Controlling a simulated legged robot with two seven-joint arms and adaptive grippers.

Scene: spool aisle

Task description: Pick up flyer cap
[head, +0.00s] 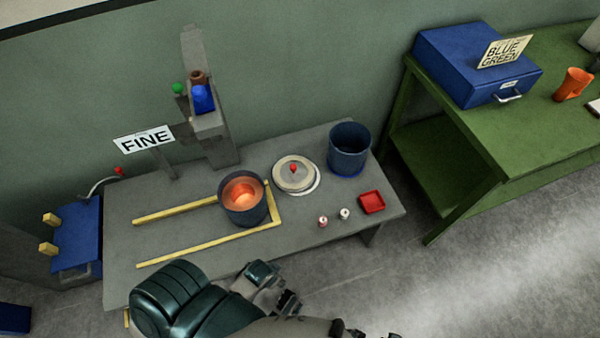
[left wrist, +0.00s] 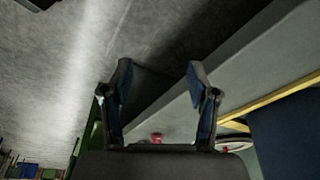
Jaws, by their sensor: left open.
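A round pale lid-like disc with a red knob (head: 294,173) lies on the grey table. Two small pieces, one reddish and white (head: 323,221) and one whitish (head: 345,214), stand near the front edge beside a small red tray (head: 372,202). I cannot tell for certain which is the flyer cap. My left gripper (left wrist: 158,68) is open and empty in the left wrist view. A small red thing (left wrist: 157,138) shows beyond its fingers, near the table edge. In the head view my left arm reaches along the table's front, its end at the bottom edge. My right gripper is not seen.
A green bench (head: 470,160) with a blue box (head: 470,65) stands right.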

